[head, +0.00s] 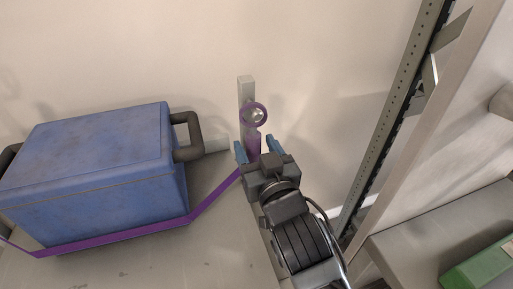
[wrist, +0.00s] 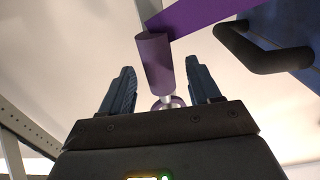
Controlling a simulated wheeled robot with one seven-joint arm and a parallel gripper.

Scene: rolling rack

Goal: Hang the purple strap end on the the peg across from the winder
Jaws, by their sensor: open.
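The purple strap (head: 215,200) runs along the front of a blue box and up to its end at a grey upright post (head: 246,90). The strap end has a purple grip (head: 253,145) and a purple ring (head: 245,106). In the head view the ring appears around the bright metal peg (head: 257,115) on the post. My gripper (head: 256,145) is open just below the ring. In the wrist view the purple grip (wrist: 155,62) lies between the two spread fingers (wrist: 158,88), with gaps at both sides. The ring is partly hidden there behind the gripper body. I cannot make out the winder.
The blue box (head: 100,160) with dark handles (head: 187,136) stands on the grey shelf (head: 235,255), left of my gripper. A perforated rack upright (head: 405,105) stands to the right. A green object (head: 480,265) lies lower right. Bare wall is behind.

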